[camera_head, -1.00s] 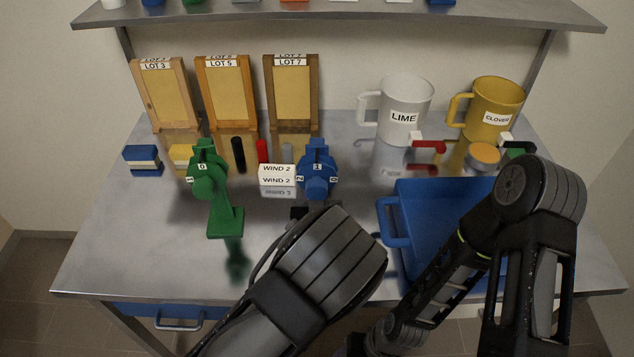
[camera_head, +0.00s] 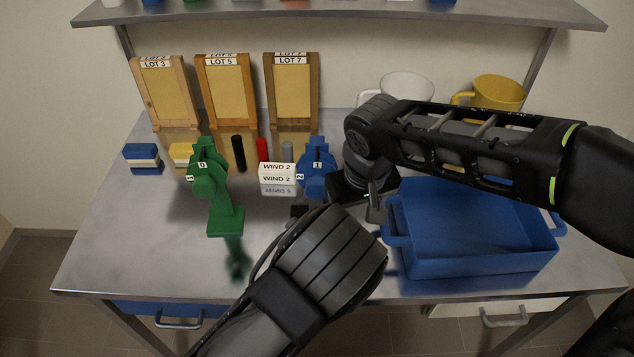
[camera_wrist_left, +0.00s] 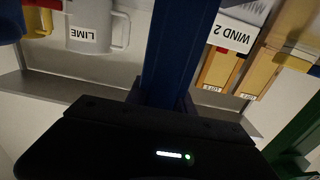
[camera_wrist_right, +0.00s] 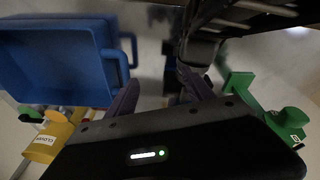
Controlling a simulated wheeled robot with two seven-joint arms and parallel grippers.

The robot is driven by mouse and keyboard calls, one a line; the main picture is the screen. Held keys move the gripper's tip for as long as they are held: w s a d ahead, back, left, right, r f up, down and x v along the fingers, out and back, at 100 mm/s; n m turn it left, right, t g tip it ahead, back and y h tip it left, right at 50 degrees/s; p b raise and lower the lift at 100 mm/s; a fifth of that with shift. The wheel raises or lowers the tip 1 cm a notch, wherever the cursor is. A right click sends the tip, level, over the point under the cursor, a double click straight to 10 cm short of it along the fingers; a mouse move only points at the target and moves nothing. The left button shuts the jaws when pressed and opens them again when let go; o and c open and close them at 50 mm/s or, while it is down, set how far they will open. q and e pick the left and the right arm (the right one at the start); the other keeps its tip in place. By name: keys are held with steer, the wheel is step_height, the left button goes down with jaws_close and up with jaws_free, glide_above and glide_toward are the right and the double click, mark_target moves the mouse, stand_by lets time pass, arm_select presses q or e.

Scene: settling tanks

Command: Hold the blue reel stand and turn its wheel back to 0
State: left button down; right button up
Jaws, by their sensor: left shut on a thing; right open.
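The blue reel stand (camera_head: 313,181) stands upright on the table in the head view. Its wheel shows a 1 at the top and a 2 on the left; its right side is covered by my right gripper. My left gripper (camera_wrist_left: 165,97) is shut on the stand's blue post, which rises from the jaws in the left wrist view. My left arm hides the stand's foot in the head view. My right gripper (camera_wrist_right: 160,92) is open, its two fingers apart, close to the right of the reel in the head view. Dark blur between the fingers hides whether it touches the wheel.
A green reel stand (camera_head: 226,218) stands to the left. WIND 2 cards (camera_head: 277,168) sit between the stands. A blue tray (camera_head: 470,268) fills the right side. A white mug (camera_head: 408,84) and a yellow mug (camera_head: 500,92) stand behind my right arm. The front left table is clear.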

steer(key=w+a+r+m+t, duration=0.2)
steer(key=a+r+m, duration=0.1)
steer(key=r, duration=0.5)
glide_toward(317, 184)
steer(key=shift+s+r+m, duration=0.3)
steer(key=shift+r+m, duration=0.1)
steer(key=shift+r, duration=0.5)
steer(key=shift+f, duration=0.1)
steer(key=x, duration=1.2)
steer(key=shift+c, duration=0.5)
jaws_close()
